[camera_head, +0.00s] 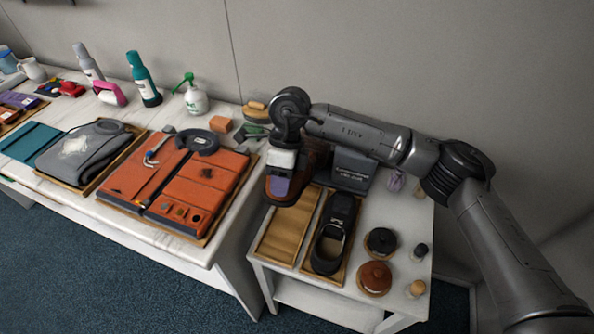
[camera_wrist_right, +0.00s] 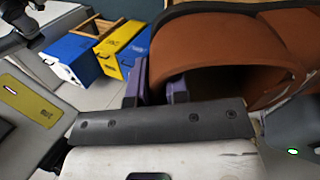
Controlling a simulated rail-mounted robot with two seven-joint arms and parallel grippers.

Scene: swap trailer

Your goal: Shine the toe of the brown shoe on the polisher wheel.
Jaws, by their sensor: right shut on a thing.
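The brown shoe (camera_head: 315,152) is up beside the polisher, partly hidden behind my right gripper and wrist. It fills the upper right of the right wrist view (camera_wrist_right: 240,45). My right gripper (camera_head: 280,186) is shut on the shoe, its purple fingers (camera_wrist_right: 157,88) at the shoe's opening edge. The polisher (camera_head: 352,168) is a dark grey box with lettering at the back of the small white table. I cannot make out its wheel, nor whether the toe touches it. My left gripper is not in view.
A wooden tray (camera_head: 259,247) on the small table has an empty left slot and a black shoe (camera_head: 330,240) in its right slot. A black tin (camera_head: 381,241), a brown tin (camera_head: 374,278) and small daubers stand right. The left table holds an orange case (camera_head: 205,183) and bottles.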

